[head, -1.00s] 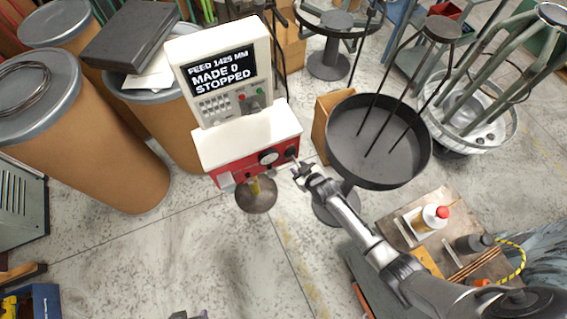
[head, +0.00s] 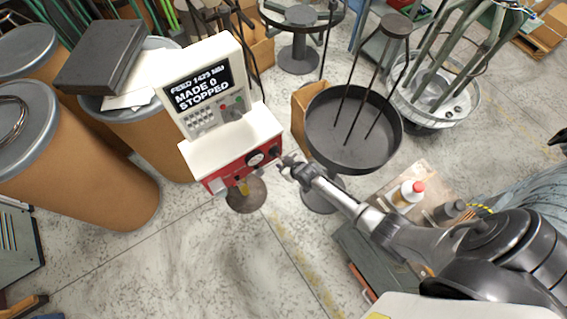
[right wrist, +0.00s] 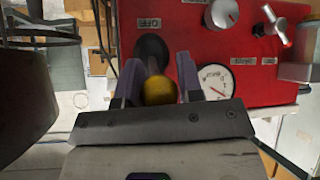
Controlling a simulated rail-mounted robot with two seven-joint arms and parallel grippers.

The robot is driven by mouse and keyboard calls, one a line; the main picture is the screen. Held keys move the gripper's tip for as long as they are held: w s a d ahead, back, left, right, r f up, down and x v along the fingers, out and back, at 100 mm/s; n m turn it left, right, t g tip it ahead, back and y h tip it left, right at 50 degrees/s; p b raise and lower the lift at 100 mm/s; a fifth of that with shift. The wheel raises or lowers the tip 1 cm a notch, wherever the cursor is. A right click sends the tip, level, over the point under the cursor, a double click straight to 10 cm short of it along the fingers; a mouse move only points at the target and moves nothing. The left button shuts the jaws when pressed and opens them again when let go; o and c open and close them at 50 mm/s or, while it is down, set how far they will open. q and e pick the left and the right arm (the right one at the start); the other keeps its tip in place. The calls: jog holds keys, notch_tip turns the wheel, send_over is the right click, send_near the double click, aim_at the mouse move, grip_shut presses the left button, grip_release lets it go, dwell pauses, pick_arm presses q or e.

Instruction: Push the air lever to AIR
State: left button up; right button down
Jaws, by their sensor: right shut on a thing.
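The air lever shows as a yellow ball knob (right wrist: 158,92) in the right wrist view, in front of a dark round boss on the red panel (right wrist: 255,55). An OFF label (right wrist: 147,23) is on the panel near that boss; I cannot make out an AIR label. My right gripper (right wrist: 160,82) has one finger on each side of the knob and is shut on it. In the head view my right gripper (head: 287,165) is at the right end of the machine's red front (head: 235,170), and the lever is hidden there. My left gripper is not in view.
A round gauge (right wrist: 217,82) and a silver knob (right wrist: 222,14) sit close by on the panel. The machine's screen (head: 195,83) reads STOPPED. A dark round pan (head: 350,130) stands just right of the gripper. The floor in front is open.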

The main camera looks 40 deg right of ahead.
jog(key=c, duration=0.8)
grip_release()
jog(key=shift+s+r, duration=0.15)
jog(key=shift+r, duration=0.05)
jog(key=p+v, duration=0.2)
jog(key=v, duration=1.1)
jog(key=shift+s+r, duration=0.1)
jog(key=shift+s, duration=0.1)
